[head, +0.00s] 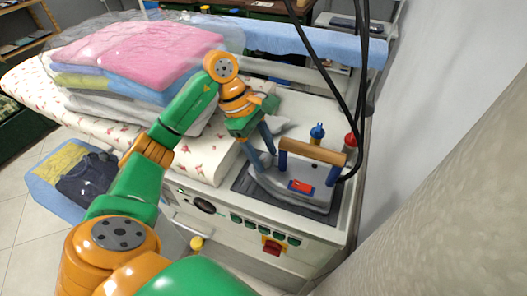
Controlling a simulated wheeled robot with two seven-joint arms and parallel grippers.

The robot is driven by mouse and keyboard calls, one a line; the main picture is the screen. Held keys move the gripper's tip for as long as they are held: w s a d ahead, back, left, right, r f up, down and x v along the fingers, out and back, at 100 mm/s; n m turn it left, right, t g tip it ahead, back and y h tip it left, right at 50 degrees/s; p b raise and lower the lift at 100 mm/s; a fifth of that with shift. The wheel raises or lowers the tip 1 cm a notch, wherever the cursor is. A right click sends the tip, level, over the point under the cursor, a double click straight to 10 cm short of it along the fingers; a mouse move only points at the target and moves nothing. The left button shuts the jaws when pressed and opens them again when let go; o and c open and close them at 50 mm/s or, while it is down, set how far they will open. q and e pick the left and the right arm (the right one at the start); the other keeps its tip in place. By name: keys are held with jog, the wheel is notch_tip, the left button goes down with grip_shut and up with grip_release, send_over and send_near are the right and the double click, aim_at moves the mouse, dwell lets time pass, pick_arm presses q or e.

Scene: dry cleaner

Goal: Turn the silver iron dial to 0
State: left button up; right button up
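The silver iron (318,198) with a brown wooden handle (312,152) rests on a dark mat (245,184) on the pressing table. A small red and blue part (301,187) shows on its near side; I cannot tell its setting or make out a dial mark. My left gripper (266,161) points down at the left end of the iron, its two grey-blue fingers apart with nothing visible between them. Whether the fingertips touch the iron is unclear. My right gripper is out of view.
Folded clothes in plastic (140,55) pile up at the left of the table. Black cables (358,90) hang down to the iron's right side. Blue (317,134) and red (350,141) bottles stand behind it. The front panel has a black dial (203,205) and a red switch (271,246).

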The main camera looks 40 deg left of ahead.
pick_arm(q)
grip_shut()
jog(key=shift+n, duration=0.3)
jog(key=shift+f+n+t+b, duration=0.1)
jog(key=shift+n+t+b, duration=0.5)
jog(key=shift+n, duration=0.4)
jog(key=n+b, duration=0.1)
jog(key=n, duration=0.1)
jog(key=shift+s+d+n+t+y, duration=0.1)
jog(key=shift+s+n+t+y, duration=0.05)
jog(key=shift+n+t+y, duration=0.2)
jog(key=n+t+y, duration=0.1)
jog(key=n, duration=0.2)
jog(key=shift+d+n+b, duration=0.1)
jog(key=shift+n+b, duration=0.15)
jog(key=shift+b, duration=0.05)
jog(key=shift+d+n+t+y, duration=0.15)
jog(key=shift+n+y, duration=0.2)
jog(key=shift+n, duration=0.45)
jog(key=shift+a+n+t+y, duration=0.1)
jog(key=shift+n+y, duration=0.2)
jog(key=shift+n, duration=0.8)
